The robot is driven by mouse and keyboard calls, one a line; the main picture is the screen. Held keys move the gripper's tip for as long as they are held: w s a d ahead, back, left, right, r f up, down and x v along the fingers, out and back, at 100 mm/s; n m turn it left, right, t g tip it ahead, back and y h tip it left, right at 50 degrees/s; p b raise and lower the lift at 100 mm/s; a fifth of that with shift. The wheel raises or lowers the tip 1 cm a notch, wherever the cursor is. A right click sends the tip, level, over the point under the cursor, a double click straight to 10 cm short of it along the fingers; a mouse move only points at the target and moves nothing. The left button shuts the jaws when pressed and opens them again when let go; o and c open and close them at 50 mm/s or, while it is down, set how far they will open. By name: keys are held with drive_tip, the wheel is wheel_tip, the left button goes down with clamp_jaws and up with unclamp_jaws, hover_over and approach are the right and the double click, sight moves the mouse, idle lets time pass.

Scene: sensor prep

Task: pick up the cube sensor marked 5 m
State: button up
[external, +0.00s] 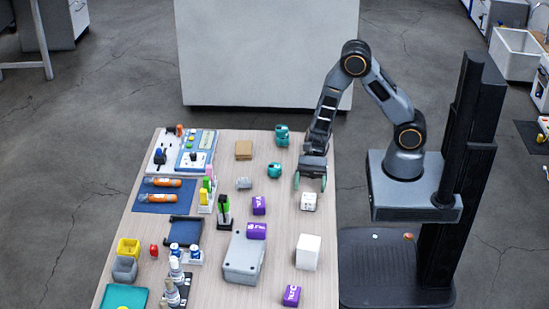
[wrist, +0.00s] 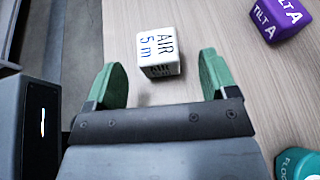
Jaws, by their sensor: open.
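The white cube sensor (wrist: 158,52) reads "AIR 5 m" in dark blue in the wrist view. It sits on the table just beyond my gripper (wrist: 160,68), roughly centred between the two green fingers, with clear space to each side. In the external view the same white cube (external: 309,202) is near the table's right edge, just below my gripper (external: 311,182) in the picture. My gripper is open and holds nothing. I cannot tell the exact height of the fingers above the table.
A purple cube marked TILT A (wrist: 277,18) is to the right, and a teal piece (wrist: 298,165) at lower right. A larger white block (external: 308,252), a grey box (external: 243,262) and another purple cube (external: 291,295) stand nearer the front. The table's edge is close on the right.

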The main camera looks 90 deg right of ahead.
sight(310, 195)
drive_tip(key=x, duration=0.5)
drive_tip(key=shift+s+f, duration=0.1)
drive_tip(key=shift+s, duration=0.05)
drive_tip(key=shift+c, duration=0.4)
drive_tip(key=c, duration=0.9)
